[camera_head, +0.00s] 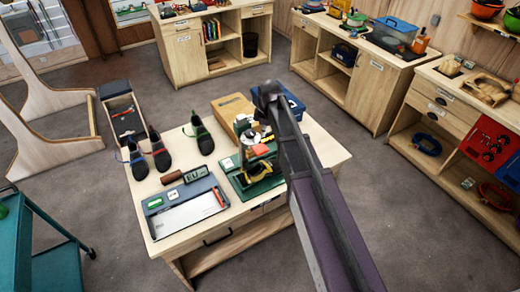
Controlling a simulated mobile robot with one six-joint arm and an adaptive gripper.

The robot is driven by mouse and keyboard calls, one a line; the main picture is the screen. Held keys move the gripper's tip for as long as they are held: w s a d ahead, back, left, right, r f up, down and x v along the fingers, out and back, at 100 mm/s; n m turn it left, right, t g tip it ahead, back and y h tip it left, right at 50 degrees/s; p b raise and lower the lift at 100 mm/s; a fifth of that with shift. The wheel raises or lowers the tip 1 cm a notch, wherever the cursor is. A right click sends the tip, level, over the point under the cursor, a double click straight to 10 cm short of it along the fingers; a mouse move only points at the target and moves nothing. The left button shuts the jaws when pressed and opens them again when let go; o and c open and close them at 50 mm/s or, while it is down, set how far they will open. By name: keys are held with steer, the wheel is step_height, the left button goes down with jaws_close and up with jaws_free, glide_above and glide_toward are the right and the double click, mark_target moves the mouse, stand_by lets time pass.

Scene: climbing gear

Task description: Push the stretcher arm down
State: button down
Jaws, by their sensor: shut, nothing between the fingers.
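The boot stretcher seems to be the green-based device (258,183) on the wooden worktable, with yellow and metal parts above its base. An orange-red piece (260,149) shows on top of it. Its arm cannot be told apart clearly, and my own arm hides part of its right side. My arm reaches in from the lower right, and its far end shows above and behind the device. I cannot make out my gripper's fingers; they seem hidden or lost among the small parts there. Any contact with the device cannot be seen.
The worktable (316,138) also holds several dark shoes (201,137), a grey-blue tray (187,212), a small display (196,174), a cardboard box (232,106) and a blue box (292,106). A teal cart (60,262) stands at lower left. Cabinets line the back and right; grey floor lies between.

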mark_target(261, 149)
steer(key=shift+a+f+b, duration=0.15)
steer(key=shift+f+b, duration=1.45)
steer(key=shift+f, duration=0.05)
steer(key=shift+a+f+b, duration=0.15)
steer(key=shift+f+b, duration=1.4)
steer(key=shift+f, duration=0.05)
steer(key=shift+f, duration=0.15)
step_height(261, 149, down, 14)
steer(key=b, duration=1.4)
steer(key=shift+d+f+b, duration=0.15)
steer(key=shift+f+b, duration=0.1)
steer(key=shift+b, duration=0.1)
steer(key=d, duration=0.1)
steer(key=d+r+p, duration=0.1)
steer(key=shift+d, duration=0.35)
steer(key=shift+a+f, duration=0.1)
